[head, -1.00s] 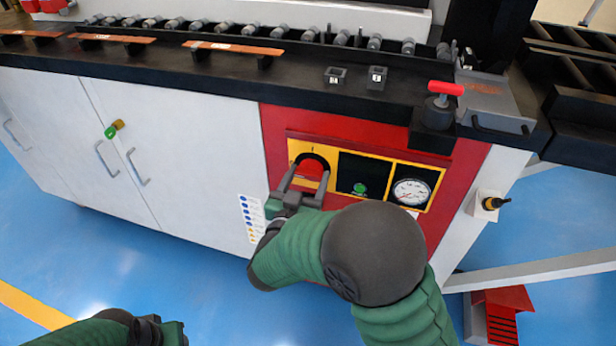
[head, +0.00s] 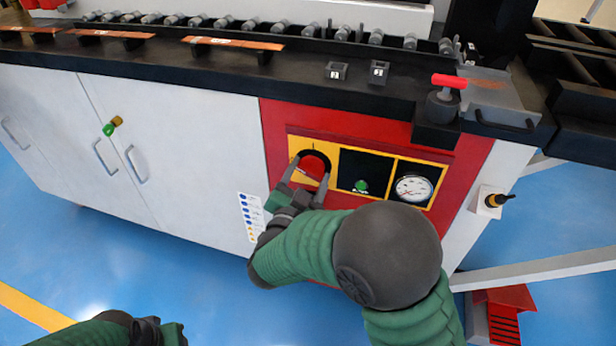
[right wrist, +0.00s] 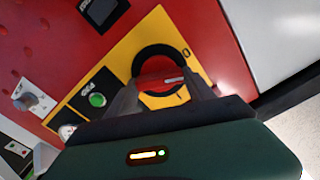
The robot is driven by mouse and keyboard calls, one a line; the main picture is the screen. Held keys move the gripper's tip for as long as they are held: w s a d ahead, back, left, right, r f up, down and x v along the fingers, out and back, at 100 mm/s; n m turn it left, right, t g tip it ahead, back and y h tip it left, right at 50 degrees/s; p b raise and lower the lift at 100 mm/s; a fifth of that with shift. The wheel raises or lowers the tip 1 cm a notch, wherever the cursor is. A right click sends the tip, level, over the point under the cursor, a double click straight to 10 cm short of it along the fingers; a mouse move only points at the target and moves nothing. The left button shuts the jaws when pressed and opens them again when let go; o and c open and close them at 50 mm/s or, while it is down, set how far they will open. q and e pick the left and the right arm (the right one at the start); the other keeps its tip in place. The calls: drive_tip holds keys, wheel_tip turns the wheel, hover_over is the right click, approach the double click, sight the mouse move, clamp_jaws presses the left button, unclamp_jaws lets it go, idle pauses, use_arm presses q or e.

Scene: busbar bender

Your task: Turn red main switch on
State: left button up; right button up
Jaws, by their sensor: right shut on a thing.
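The red main switch (head: 314,166) is a round red knob in a black ring on a yellow plate, on the red front panel. It also shows in the right wrist view (right wrist: 158,76), with a pale mark on its right side, between the printed 0 and I. My right gripper (head: 309,172) is shut on the knob, with one finger at each side. Its fingers also show in the right wrist view (right wrist: 164,92); the gripper body hides the lower part of that view. My left gripper (head: 165,332) is at the bottom left, away from the machine; its fingers are unclear.
A green button (head: 361,186) and a white gauge (head: 413,189) sit right of the switch. A red-handled lever (head: 448,82) stands on the black worktop above. White cabinet doors (head: 160,140) lie to the left. Blue floor in front is clear.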

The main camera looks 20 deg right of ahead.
drive_tip(key=m, duration=0.1)
drive_tip(key=m+b, duration=0.2)
drive_tip(key=shift+f+m, duration=0.25)
drive_tip(key=shift+m, duration=0.15)
drive_tip(key=m+b, duration=0.2)
drive_tip(key=shift+f+m, duration=0.1)
drive_tip(key=shift+m, duration=0.3)
drive_tip(key=m+b, duration=0.3)
drive_tip(key=shift+f, duration=0.1)
drive_tip(key=shift+m+b, duration=1.15)
drive_tip(key=shift+m, duration=0.45)
drive_tip(key=o, duration=1.4)
drive_tip(key=shift+d, duration=0.1)
